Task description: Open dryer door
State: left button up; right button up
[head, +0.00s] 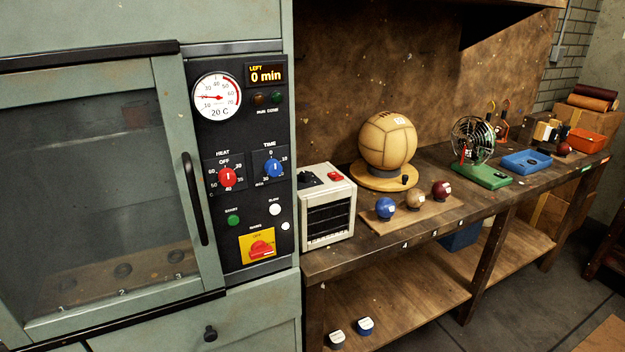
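The dryer door (168,190) is at the left of the head view. It has a pale green frame around a dark glass window (95,190) and looks shut. Its black vertical bar handle (195,199) runs along the door's right side. Through the glass a shelf with several round holes shows. The dryer's dark control panel (262,105) is just right of the door, with a gauge, a red heat knob, a blue time knob and a display reading 0 min. Neither of my grippers shows in this view.
A wooden workbench (380,252) stands right of the dryer. On it are a cream heater box (327,207), a large leather ball (387,139) on a stand, small balls on a board (408,213), a fan (473,140) and a blue tray (526,162). Floor shows at the lower right.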

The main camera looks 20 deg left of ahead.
aim_at(166, 72)
jog(key=u, duration=1.85)
